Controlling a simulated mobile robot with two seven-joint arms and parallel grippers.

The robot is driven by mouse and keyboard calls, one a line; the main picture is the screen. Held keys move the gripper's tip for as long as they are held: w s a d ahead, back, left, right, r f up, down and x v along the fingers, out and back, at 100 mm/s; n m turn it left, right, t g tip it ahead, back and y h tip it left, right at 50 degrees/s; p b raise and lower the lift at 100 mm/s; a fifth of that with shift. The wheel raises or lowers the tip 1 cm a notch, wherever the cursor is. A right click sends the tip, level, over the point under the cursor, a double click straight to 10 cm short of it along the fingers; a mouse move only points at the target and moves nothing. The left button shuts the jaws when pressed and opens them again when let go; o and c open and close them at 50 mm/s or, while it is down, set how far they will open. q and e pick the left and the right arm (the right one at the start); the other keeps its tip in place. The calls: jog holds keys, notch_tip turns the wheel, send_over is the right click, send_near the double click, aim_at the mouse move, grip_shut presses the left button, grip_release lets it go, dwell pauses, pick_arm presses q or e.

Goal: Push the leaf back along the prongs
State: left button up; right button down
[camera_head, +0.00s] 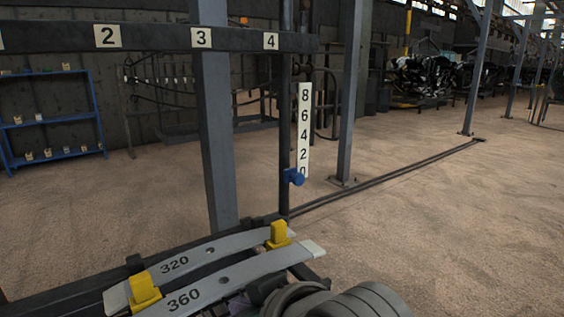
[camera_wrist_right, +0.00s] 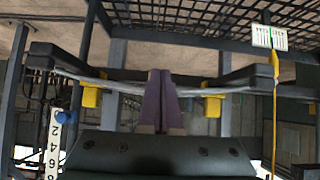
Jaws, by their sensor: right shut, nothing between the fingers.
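In the head view, two grey leaves lie side by side at the bottom, one marked 320 (camera_head: 215,250) and one marked 360 (camera_head: 225,283). Yellow blocks (camera_head: 144,291) and (camera_head: 278,236) stand at them near their ends. My right gripper (camera_head: 262,288) is at the near side of the 360 leaf, partly cut off and hidden by my arm. In the right wrist view its purple fingers (camera_wrist_right: 160,90) are shut and empty, at the middle of a thin grey leaf edge (camera_wrist_right: 120,86). Contact cannot be told. Dark prongs (camera_wrist_right: 42,58) and (camera_wrist_right: 262,72) show at both sides. My left gripper is not in view.
A dark numbered rail (camera_head: 150,38) crosses above, with a grey post (camera_head: 213,120) behind. An upright scale (camera_head: 304,125) with a blue knob (camera_head: 294,177) stands beyond the leaves. A blue shelf (camera_head: 52,118) is far left. The floor at right is clear.

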jog(key=s+d+p, duration=0.2)
jog(key=s+p, duration=0.1)
jog(key=shift+s+d, duration=0.25)
jog(key=shift+s, duration=0.05)
jog(key=s+d+r+m+g+h+p, duration=0.2)
jog(key=s+d+r+m+h+p, duration=0.15)
jog(key=s+d+r, duration=0.55)
jog(key=s+d+r+m+g+h+p, duration=0.2)
jog(key=s+d+r+g+h+p, duration=0.15)
jog(key=s+d, duration=0.85)
notch_tip(320, 180, up, 37)
jog(key=y+p, duration=0.1)
jog(key=p, duration=3.6)
jog(key=shift+a+t, duration=0.2)
jog(key=shift+t, duration=0.15)
